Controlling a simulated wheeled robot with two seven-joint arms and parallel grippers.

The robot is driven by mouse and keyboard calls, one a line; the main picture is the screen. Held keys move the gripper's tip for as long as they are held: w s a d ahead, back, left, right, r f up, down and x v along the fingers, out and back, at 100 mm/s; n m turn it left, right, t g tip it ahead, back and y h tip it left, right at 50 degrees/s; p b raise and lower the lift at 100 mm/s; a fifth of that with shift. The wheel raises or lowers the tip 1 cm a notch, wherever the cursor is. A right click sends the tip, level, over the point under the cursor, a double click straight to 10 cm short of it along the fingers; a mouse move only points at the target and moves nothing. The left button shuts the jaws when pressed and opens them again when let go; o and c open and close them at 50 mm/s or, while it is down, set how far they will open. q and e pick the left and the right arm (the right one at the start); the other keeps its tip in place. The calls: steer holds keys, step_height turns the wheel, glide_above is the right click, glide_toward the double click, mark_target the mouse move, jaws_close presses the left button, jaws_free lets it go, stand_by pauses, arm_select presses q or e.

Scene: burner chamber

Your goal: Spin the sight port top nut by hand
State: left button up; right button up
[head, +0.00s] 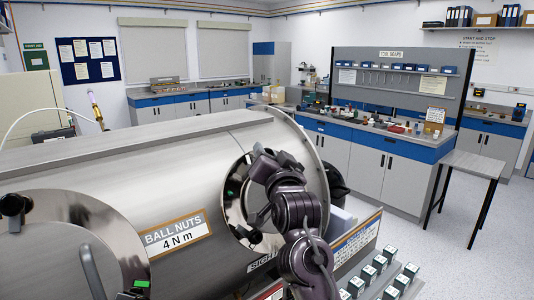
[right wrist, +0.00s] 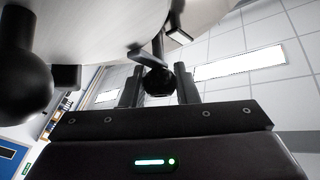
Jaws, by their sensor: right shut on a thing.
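The sight port (head: 236,205) is a round metal flange on the side of the steel chamber (head: 150,160), by a partly covered "SIGHT" label. My right arm reaches across it, and my right gripper (head: 262,160) is at its upper part, hiding the top nut in the head view. In the right wrist view, a black ball-shaped nut (right wrist: 158,81) sits between the two fingers of my right gripper (right wrist: 159,88), which is shut on it. A larger-looking black ball (right wrist: 25,85) shows at the left of that view. My left gripper is not in view.
A "BALL NUTS 4 N m" plate (head: 175,232) is on the chamber left of the port. Another round flange (head: 75,240) with a black knob (head: 15,205) is at the lower left. A panel with several small blocks (head: 380,262) is at the lower right. Open floor (head: 470,240) lies beyond.

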steer(key=shift+r, duration=0.25)
steer(key=o, duration=1)
steer(key=shift+w+f, duration=0.1)
steer(key=shift+f, duration=0.05)
steer(key=shift+s+f+b, duration=0.25)
steer(key=shift+s+b, duration=0.1)
steer(key=shift+s, duration=0.1)
steer(key=b+v, duration=0.3)
steer(key=v, duration=0.4)
steer(key=shift+r, duration=0.2)
